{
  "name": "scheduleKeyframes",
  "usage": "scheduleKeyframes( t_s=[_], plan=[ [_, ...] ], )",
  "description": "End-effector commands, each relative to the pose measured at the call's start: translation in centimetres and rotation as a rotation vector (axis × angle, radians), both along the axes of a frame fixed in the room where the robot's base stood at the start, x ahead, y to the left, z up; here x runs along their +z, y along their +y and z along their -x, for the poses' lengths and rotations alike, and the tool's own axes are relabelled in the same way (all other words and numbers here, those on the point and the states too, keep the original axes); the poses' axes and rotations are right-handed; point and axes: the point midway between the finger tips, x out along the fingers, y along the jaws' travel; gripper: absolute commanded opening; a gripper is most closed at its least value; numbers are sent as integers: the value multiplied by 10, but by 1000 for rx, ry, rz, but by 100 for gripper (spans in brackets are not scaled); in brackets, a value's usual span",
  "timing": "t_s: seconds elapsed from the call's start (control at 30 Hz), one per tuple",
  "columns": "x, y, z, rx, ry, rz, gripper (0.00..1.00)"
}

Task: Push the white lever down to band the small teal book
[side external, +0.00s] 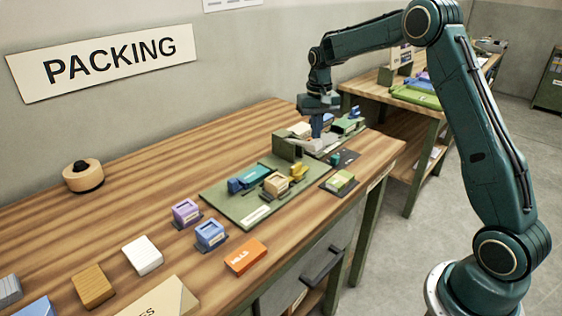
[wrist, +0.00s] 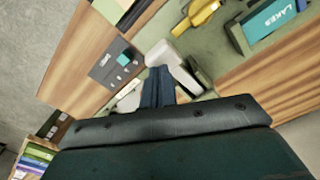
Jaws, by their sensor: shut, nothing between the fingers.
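My gripper (side external: 317,133) points down at the green banding station near the right end of the bench. Its fingers are shut and empty, and they also show in the wrist view (wrist: 158,84). A pale grey-white lever-like part (wrist: 160,53) lies right at the fingertips, and its pale shape shows in the side view (side external: 305,146). Whether the fingers touch it is unclear. A teal book (side external: 249,177) sits in a holder on the green mat, left of the gripper. The gripper body hides the lower part of the wrist view.
A dark panel (wrist: 108,66) with a small teal square is near the fingers. The back left bench is mostly clear.

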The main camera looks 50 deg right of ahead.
Motion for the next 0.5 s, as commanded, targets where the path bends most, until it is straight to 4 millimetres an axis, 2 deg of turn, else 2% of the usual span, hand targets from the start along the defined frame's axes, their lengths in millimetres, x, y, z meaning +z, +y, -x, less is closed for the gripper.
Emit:
scheduleKeyframes(
  t_s=[0.5],
  plan=[
    [-7, 0, 0, 0, 0, 0, 0]
  ],
)
